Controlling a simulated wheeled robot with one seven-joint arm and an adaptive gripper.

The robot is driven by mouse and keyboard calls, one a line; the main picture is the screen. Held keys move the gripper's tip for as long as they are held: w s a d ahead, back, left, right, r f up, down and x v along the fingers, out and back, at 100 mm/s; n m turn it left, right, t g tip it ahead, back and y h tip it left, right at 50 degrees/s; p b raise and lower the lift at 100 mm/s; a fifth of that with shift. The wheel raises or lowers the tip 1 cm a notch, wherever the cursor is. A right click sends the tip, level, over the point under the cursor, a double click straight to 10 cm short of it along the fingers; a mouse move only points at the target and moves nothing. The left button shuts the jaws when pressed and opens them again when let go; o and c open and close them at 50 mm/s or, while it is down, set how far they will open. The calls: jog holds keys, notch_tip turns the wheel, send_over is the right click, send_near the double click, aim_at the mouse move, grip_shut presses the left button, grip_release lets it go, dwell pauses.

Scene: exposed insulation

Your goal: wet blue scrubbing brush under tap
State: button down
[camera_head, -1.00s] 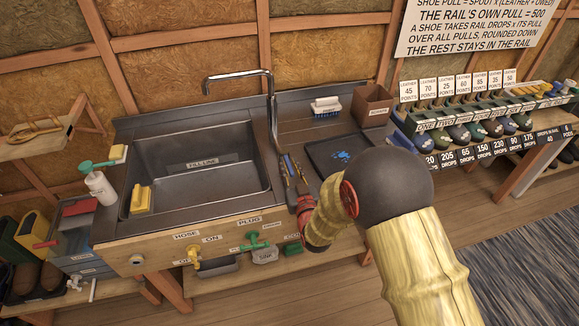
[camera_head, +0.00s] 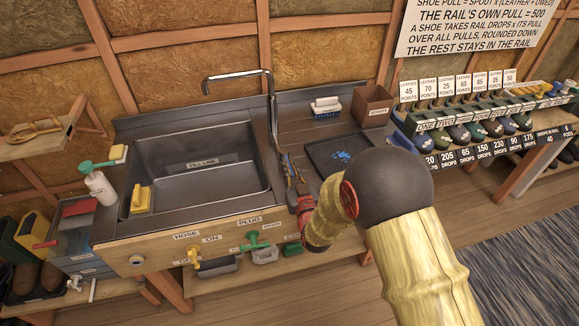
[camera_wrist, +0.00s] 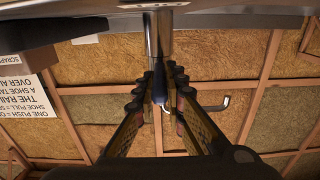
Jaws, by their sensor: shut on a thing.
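The scrubbing brush (camera_head: 326,106), with a white back and blue bristles, lies on the back ledge right of the sink. The tap (camera_head: 240,78) is a tall metal post with a spout bent left over the sink (camera_head: 200,170). My gripper (camera_head: 289,168) is low beside the tap's post, at the sink's right edge, away from the brush. In the wrist view my gripper (camera_wrist: 161,90) is shut on a small dark blue piece (camera_wrist: 159,84), in line with the metal post (camera_wrist: 158,38). Whether this piece belongs to the tap I cannot tell.
A dark tray (camera_head: 342,153) with blue marks lies right of my gripper, and a brown box (camera_head: 372,105) stands behind it. A yellow sponge (camera_head: 140,198) and a white bottle (camera_head: 101,188) are at the left. Yellow (camera_head: 194,254) and green (camera_head: 256,240) valves are on the front.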

jog(key=shift+w+d+n+g+y+b, duration=0.2)
jog(key=shift+d+n+y+b, duration=0.15)
jog(key=shift+y, duration=0.15)
jog(key=shift+w+d+n+g+y+b, duration=0.1)
jog(key=shift+d+n+g+y+b, duration=0.1)
jog(key=shift+n+y+b, duration=0.25)
jog(key=shift+d+n+g+y, duration=0.2)
jog(key=shift+n+g+y, duration=0.25)
jog(key=shift+y, duration=0.5)
jog(key=c, duration=1.8)
grip_release()
jog(key=shift+c, duration=0.2)
jog(key=shift+s, duration=0.1)
jog(key=v, duration=1.1)
jog(key=shift+s+d, duration=0.25)
jog(key=shift+s, duration=0.05)
